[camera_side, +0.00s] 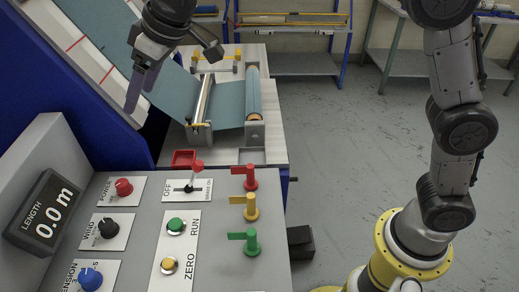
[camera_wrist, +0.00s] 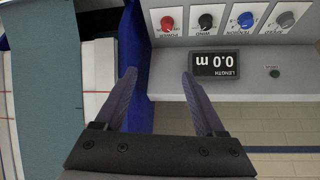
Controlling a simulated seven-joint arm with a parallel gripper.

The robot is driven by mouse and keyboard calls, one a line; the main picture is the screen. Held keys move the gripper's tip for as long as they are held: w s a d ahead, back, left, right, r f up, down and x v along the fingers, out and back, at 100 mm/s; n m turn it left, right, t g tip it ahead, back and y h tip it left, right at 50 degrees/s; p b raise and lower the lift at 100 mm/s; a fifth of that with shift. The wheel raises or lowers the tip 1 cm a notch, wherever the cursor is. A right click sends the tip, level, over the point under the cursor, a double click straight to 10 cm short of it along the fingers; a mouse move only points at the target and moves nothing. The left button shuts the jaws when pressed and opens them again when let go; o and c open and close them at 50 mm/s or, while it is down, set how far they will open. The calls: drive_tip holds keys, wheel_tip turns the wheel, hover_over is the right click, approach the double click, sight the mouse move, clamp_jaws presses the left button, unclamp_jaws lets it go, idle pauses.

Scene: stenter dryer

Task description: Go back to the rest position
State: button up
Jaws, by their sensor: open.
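My gripper (camera_side: 140,88) hangs at the upper left of the side view, over the blue machine frame and the edge of the grey-blue cloth. Its two dark fingers also show in the wrist view (camera_wrist: 158,76), spread apart with nothing between them. The control panel (camera_side: 130,235) lies below and nearer the camera, apart from the gripper. The length display (camera_side: 42,215) reads 0.0 m, and it appears upside down beyond the fingers in the wrist view (camera_wrist: 216,64).
The panel carries a red knob (camera_side: 124,187), a black knob (camera_side: 108,228), a blue knob (camera_side: 90,279), a red-tipped lever (camera_side: 197,167) and red, yellow and green flag levers (camera_side: 250,207). Cloth (camera_side: 225,100) runs over rollers behind. Open floor (camera_side: 345,150) lies right.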

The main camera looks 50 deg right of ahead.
drive_tip(key=s+d+r+m+t+h, duration=0.1)
drive_tip(key=s+d+r+m, duration=0.15)
drive_tip(key=s+d, duration=0.7)
drive_tip(key=s+d+r+m+t+h, duration=0.1)
drive_tip(key=s+d+r+m, duration=0.15)
drive_tip(key=s+d, duration=0.75)
drive_tip(key=s+d+f+g, duration=0.1)
drive_tip(key=s+d+f, duration=0.3)
drive_tip(key=s+f, duration=0.2)
drive_tip(key=s+d+f+m+h, duration=0.1)
drive_tip(key=s+d+f, duration=0.3)
drive_tip(key=s+f, duration=0.2)
drive_tip(key=shift+s+f+m+g, duration=0.3)
drive_tip(key=shift+f+g, duration=0.1)
drive_tip(key=shift+f, duration=0.25)
drive_tip(key=shift+d, duration=0.1)
